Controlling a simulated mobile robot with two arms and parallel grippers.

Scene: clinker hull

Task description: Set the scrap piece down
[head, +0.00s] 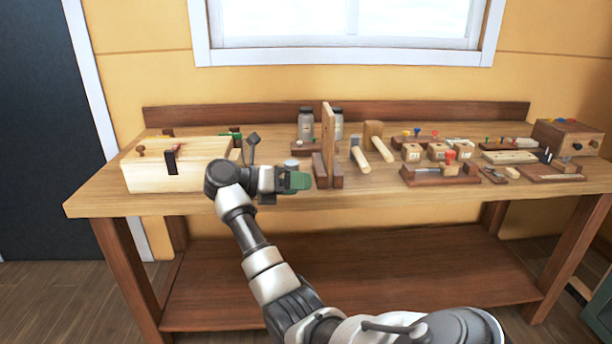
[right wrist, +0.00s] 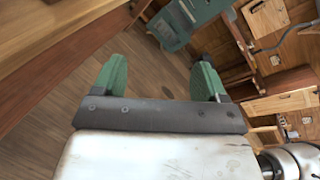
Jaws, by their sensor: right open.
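My right gripper (head: 297,181) is in front of the workbench's front edge, left of the middle, with its green fingers pointing right in the head view. In the right wrist view the two green fingers (right wrist: 160,78) stand apart. Nothing is held between them; only floor shows there. I cannot single out a scrap piece for certain in either view. A pale flat board (head: 510,157) lies on the right part of the bench, but I cannot tell whether it is the scrap. My left gripper is not in view.
The wooden workbench (head: 400,205) carries a pale wooden box (head: 150,178) at left, an upright board (head: 327,140), two mallets (head: 375,145), jars (head: 305,125) and several small blocks. The front strip of the top right of my gripper is clear. A lower shelf (head: 400,275) is empty.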

